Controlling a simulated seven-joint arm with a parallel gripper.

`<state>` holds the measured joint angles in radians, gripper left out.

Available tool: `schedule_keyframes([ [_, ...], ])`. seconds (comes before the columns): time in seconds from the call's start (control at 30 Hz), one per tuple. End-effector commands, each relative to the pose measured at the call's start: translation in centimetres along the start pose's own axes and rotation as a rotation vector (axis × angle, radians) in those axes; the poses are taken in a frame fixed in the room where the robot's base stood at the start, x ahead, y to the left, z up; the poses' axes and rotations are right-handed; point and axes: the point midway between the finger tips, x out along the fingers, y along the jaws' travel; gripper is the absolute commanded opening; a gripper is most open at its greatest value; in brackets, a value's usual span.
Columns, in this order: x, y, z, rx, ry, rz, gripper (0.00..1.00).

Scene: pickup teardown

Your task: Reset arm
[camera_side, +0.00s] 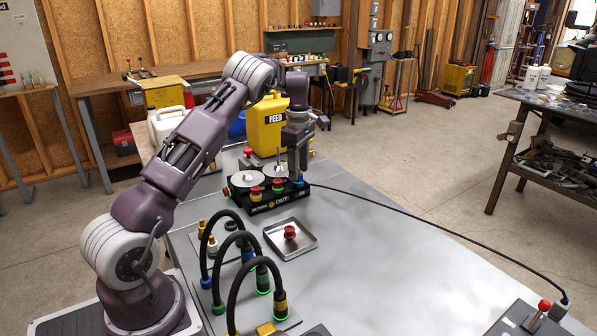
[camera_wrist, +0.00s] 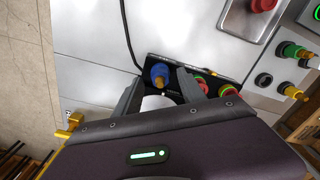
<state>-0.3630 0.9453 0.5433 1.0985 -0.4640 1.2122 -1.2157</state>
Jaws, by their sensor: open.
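My gripper (camera_side: 296,172) points down over the right end of the black station (camera_side: 285,200), which carries "RETURN" and "OUT" lettering. In the wrist view my gripper (camera_wrist: 160,80) has its two grey fingers apart. A blue fitting with a yellowish tip (camera_wrist: 160,74) shows between the fingertips; I cannot tell whether they touch it. Its blue part also shows just below the fingers in the side view (camera_side: 300,182). My gripper's body hides part of the station in the wrist view.
A metal tray (camera_side: 306,249) holds a red knob (camera_side: 290,232). Several black hoses (camera_side: 236,272) arch at the front left. A yellow FEED jug (camera_side: 265,128) stands behind the station. A black cable (camera_side: 430,231) runs right to a red-knobbed box. The table's right side is mostly clear.

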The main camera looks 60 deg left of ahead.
Motion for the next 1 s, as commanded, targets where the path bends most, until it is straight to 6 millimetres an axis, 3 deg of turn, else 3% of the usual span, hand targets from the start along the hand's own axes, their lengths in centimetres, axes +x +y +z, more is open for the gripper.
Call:
schedule_keyframes([
  [0.1,-2.7,0.1,-0.1,0.000,0.002,0.006,0.48],
  [0.33,-6.6,-0.3,0.4,0.023,-0.009,0.014,0.48],
  [0.43,-11.1,-2.9,2.8,0.165,-0.050,0.066,0.48],
  [0.57,-18.0,-10.8,7.7,0.549,-0.102,0.180,0.48],
  [0.6,-19.5,-13.9,9.1,0.687,-0.105,0.218,0.48],
  [0.67,-21.1,-18.9,10.8,0.903,-0.094,0.274,0.48],
  [0.7,-21.6,-22.4,11.7,1.053,-0.076,0.312,0.48],
  [0.8,-21.4,-30.8,12.7,1.423,0.007,0.400,0.48],
  [0.9,-19.5,-37.0,12.4,1.730,0.125,0.466,0.48],
  [1.0,-17.5,-40.6,11.6,1.932,0.231,0.502,0.48],
])
